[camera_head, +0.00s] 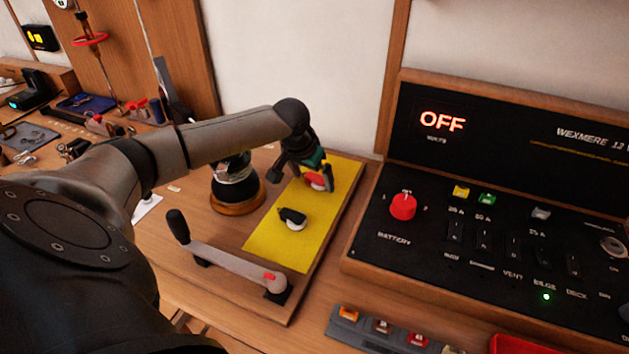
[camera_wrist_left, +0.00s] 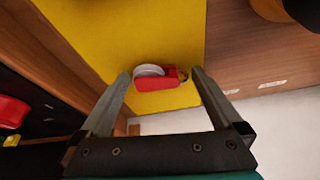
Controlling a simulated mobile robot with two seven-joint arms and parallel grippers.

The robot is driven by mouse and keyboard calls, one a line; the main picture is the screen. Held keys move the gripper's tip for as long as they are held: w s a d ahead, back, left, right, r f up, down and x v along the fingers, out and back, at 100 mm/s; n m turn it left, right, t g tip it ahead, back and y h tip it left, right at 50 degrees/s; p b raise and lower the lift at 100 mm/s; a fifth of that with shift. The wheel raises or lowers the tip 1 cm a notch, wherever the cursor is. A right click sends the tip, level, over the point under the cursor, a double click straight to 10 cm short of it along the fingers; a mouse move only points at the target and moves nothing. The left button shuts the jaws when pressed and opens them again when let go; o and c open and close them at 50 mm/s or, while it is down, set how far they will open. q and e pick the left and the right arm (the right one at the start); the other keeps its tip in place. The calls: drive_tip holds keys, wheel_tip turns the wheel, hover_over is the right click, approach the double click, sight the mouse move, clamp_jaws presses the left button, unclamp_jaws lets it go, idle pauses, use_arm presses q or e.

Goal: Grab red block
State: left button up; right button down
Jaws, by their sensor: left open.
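A red block (camera_wrist_left: 165,84) with a pale round sheave lies on the yellow mat (camera_wrist_left: 85,30), close to the mat's edge, in the left wrist view. In the head view the red block (camera_head: 317,182) is partly covered by my left gripper (camera_head: 315,176). My left gripper is open; in the left wrist view its two fingers (camera_wrist_left: 161,76) stand on either side of the red block. The block is between them, with a gap on the left side and a smaller one on the right. My right gripper is in neither view.
A black block (camera_head: 291,216) with a white sheave lies nearer on the yellow mat. A dark winch-like drum (camera_head: 236,185) stands left of the mat, and a grey crank handle (camera_head: 228,262) lies in front. A black switch panel (camera_head: 480,235) reading OFF stands at the right.

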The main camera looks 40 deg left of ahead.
use_arm(q)
drive_tip(key=shift+c, duration=0.4)
clamp_jaws()
idle(0.9)
